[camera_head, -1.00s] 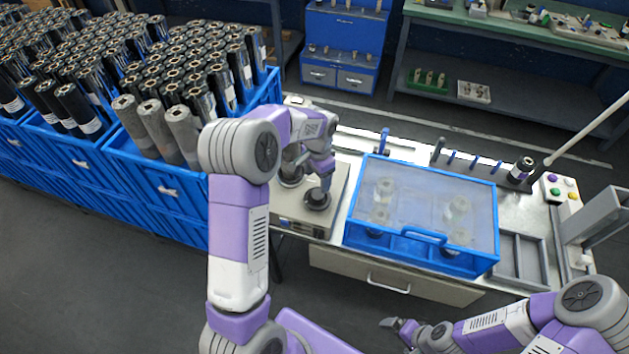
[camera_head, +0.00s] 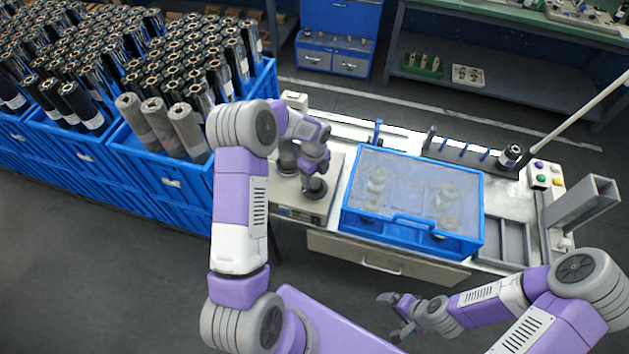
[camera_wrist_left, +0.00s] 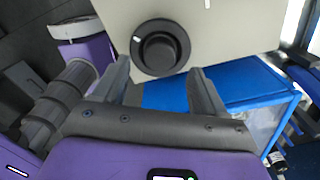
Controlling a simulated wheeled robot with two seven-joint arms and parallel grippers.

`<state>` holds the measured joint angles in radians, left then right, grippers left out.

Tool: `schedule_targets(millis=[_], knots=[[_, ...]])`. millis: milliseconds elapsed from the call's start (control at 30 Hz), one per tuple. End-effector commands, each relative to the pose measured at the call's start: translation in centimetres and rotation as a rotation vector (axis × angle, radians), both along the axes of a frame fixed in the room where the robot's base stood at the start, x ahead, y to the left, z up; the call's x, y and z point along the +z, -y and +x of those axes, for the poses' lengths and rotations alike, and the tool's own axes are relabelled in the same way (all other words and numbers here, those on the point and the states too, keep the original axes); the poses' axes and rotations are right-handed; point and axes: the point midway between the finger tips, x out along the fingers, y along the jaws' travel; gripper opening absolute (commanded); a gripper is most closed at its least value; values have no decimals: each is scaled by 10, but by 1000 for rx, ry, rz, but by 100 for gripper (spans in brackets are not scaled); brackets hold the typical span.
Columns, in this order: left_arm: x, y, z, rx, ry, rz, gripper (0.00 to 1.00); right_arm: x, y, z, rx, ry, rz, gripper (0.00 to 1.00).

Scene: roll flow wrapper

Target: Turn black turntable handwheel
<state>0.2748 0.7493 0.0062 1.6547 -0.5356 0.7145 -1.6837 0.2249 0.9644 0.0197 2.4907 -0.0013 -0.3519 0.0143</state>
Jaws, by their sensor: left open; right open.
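The black turntable handwheel (camera_head: 314,189) is a round black knob on the light-coloured top of the machine at the left end of the bench. It also shows in the left wrist view (camera_wrist_left: 160,50), with a raised round hub. My left gripper (camera_head: 317,168) is just above the handwheel in the head view. In the left wrist view its two fingers (camera_wrist_left: 160,78) are spread apart, and the handwheel appears beyond and between them, not gripped. My right gripper (camera_head: 388,316) is open and empty in front of the bench, far from the handwheel.
A blue-framed clear cover (camera_head: 412,240) stands right of the machine, over several pale rolls. Blue crates (camera_head: 165,200) of black rolls stand to the left. A button box (camera_head: 543,175) and grey post (camera_head: 590,205) are at the bench's right end.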

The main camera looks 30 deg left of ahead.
Motion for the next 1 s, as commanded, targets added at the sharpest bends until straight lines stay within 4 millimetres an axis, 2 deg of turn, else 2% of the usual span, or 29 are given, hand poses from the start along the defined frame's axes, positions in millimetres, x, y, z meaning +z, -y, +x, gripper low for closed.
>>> schedule_targets(millis=[100,233,600,900,967,1000], knots=[[-20,0,0,1,-2,0,71,-1,0,0,0,0,0,98],[-33,0,0,2,0,0,71,-1,0,0,0,0,0,98],[-39,0,0,3,1,1,71,-1,0,0,0,0,0,98],[-39,0,0,3,1,0,25,-1,0,0,0,0,0,98],[-39,0,0,3,1,0,16,-1,0,0,0,0,0,98],[-39,0,0,3,1,0,15,-1,0,0,0,0,0,98]])
